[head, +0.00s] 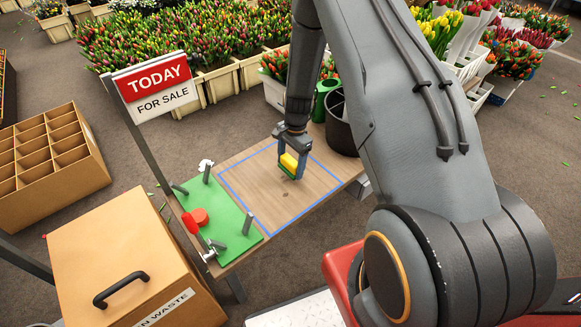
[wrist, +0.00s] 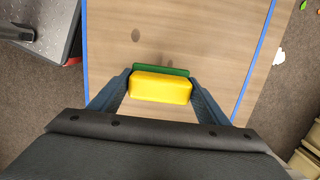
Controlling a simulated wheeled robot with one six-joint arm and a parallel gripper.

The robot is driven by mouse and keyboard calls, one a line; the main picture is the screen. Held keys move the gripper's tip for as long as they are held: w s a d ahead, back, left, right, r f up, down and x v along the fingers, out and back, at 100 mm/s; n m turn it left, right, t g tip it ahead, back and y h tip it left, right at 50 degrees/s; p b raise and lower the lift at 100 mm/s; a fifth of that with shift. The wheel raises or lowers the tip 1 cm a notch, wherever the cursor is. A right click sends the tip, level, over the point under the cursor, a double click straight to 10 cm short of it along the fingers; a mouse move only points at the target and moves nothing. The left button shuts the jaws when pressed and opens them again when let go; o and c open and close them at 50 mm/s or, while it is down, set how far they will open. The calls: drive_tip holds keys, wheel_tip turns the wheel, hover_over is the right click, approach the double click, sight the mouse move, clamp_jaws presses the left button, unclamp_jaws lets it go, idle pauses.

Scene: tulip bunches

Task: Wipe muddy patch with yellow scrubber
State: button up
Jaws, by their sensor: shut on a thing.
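The yellow scrubber (head: 289,162) has a green pad under its yellow body. My gripper (head: 290,168) is shut on its two ends, and the yellow block (wrist: 160,88) sits between the fingers in the wrist view, with the green edge showing beyond it. I cannot tell whether the pad touches the wooden table (head: 250,178). A small dark brown spot, likely the muddy patch (head: 284,194), lies on the bare wood inside the blue tape outline. In the wrist view the dark spot (wrist: 135,36) is ahead of the scrubber, slightly left. My gripper hides the wood beneath it.
A green mat (head: 225,222) with upright grey pegs and a red-handled tool (head: 190,223) covers the table's left end. A black bucket (head: 341,137) and green watering can (head: 322,100) stand at the back right. The wood inside the tape is otherwise clear.

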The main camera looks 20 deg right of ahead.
sight(290, 160)
drive_tip(key=shift+r+p, duration=1.25)
drive_tip(key=shift+r, duration=1.05)
